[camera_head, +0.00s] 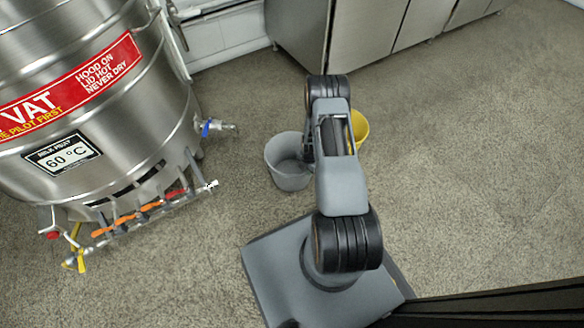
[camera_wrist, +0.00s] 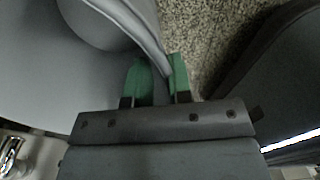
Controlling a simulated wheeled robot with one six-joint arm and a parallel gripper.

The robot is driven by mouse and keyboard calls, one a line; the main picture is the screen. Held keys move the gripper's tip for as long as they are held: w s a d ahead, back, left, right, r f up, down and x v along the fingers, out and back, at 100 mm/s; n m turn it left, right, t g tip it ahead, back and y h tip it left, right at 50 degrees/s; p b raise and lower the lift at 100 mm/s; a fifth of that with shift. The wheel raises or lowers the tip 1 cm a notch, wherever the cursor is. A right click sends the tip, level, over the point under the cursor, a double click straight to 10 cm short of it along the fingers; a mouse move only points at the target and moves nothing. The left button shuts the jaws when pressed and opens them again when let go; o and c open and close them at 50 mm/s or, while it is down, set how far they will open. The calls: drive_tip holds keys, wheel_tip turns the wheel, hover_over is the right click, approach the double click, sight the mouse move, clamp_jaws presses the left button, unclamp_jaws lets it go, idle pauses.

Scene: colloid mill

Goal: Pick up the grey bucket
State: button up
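The grey bucket (camera_head: 289,165) stands upright on the floor, left of my arm in the head view; its right side is partly covered by the arm. In the wrist view the bucket (camera_wrist: 40,75) fills the upper left, very close. My gripper (camera_wrist: 160,80) has two green fingers at the bucket's rim. The left finger is on the inner side and the right finger on the outer side, with the wall running between them. The gap is narrow, and I cannot tell whether both fingers press on the wall. In the head view the fingers are hidden.
A yellow bucket (camera_head: 359,127) stands just behind my arm, partly hidden. A large steel vat (camera_head: 100,110) with valves and a pipe manifold (camera_head: 150,208) is at the left, close to the grey bucket. Steel cabinets (camera_head: 365,30) stand at the back. The floor at right is clear.

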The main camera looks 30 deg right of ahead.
clamp_jaws()
idle(1.1)
